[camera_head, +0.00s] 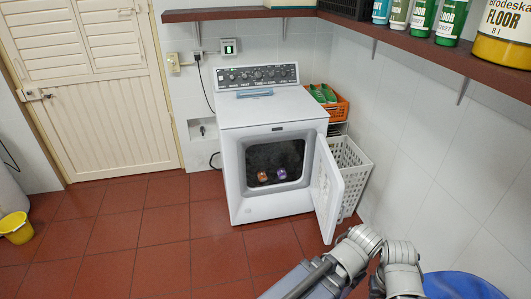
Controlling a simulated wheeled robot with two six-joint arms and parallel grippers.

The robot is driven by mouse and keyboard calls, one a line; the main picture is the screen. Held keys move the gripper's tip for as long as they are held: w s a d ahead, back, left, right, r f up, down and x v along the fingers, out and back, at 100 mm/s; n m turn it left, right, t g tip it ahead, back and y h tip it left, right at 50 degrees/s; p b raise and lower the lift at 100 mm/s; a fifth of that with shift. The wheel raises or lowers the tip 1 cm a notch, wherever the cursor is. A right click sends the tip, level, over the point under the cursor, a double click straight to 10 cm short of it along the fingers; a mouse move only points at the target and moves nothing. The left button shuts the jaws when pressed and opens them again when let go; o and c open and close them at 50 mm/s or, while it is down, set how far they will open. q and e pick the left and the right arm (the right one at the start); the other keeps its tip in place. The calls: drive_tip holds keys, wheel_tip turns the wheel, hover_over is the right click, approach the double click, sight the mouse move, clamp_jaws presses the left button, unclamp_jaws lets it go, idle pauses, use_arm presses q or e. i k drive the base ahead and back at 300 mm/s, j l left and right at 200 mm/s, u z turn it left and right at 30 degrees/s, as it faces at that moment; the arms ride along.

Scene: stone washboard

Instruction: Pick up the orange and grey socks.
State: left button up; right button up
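A white front-loading machine (262,211) stands against the back wall with its door (327,187) swung open to the right. In its dark drum opening lie two small items: an orange one (262,177) and a purple-looking one (281,173) to its right. They may be the socks, but they are too small to tell. No clearly grey sock shows. Grey links of my arms show at the lower right, well in front of the machine. Neither gripper is in view.
A white basket (348,165) stands behind the open door. An orange crate (336,108) with green items is beside the machine. A blue round object (460,286) is at the bottom right. A yellow bucket (16,229) is at far left. The red tiled floor (140,235) before the machine is clear.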

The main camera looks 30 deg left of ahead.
sight(261, 175)
drive_tip(key=i+j+u, duration=0.1)
drive_tip(key=i+j, duration=0.65)
drive_tip(key=i+j+u, duration=0.15)
drive_tip(key=i+j, duration=0.65)
drive_tip(key=i+j+u, duration=0.1)
drive_tip(key=i+j, duration=0.55)
drive_tip(key=i, duration=0.15)
